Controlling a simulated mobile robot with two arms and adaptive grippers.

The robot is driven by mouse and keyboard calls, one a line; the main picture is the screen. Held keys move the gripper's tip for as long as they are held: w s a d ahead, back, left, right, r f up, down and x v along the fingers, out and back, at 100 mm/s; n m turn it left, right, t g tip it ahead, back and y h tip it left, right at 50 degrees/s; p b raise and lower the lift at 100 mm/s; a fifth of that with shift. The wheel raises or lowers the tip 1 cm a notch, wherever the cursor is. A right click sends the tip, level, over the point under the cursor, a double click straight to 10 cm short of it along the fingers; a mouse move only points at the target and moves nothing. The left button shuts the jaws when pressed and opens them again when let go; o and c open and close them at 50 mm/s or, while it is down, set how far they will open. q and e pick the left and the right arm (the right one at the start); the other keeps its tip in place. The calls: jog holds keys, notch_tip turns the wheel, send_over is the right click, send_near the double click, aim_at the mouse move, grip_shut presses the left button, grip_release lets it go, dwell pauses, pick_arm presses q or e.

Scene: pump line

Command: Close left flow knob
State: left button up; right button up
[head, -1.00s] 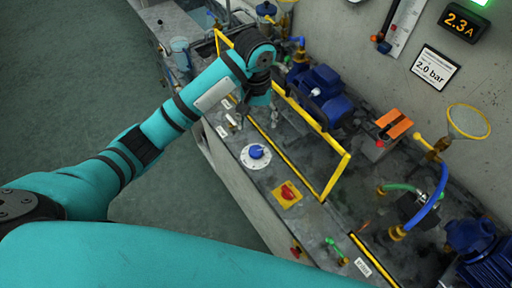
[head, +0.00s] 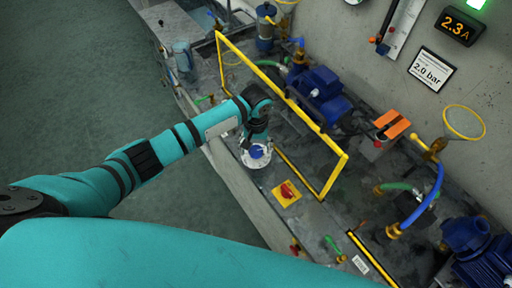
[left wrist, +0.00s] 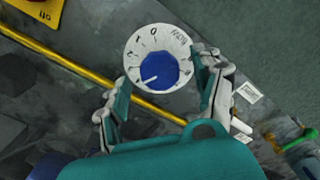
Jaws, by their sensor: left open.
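A blue knob (head: 257,151) sits on a round white dial (head: 247,161) on the grey bench top. In the left wrist view the blue knob (left wrist: 158,70) shows whole, with a white pointer line toward the lower left; the dial (left wrist: 172,37) carries printed marks. My left gripper (head: 258,143) is over the dial, pointing down. In the left wrist view my left gripper (left wrist: 163,73) is open, with one finger on each side of the dial and nothing held. My right gripper is not in view.
A red switch on a yellow plate (head: 287,192) is just right of the dial. A yellow frame (head: 334,176) stands upright behind it. Blue pumps (head: 319,90), hoses and an orange part (head: 392,124) fill the back. The floor (head: 75,90) at left is clear.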

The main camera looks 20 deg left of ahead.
pick_arm(q)
jog(key=shift+f, duration=0.75)
jog(key=c, duration=1.2)
jog(key=shift+o, duration=0.2)
jog(key=shift+r, duration=0.1)
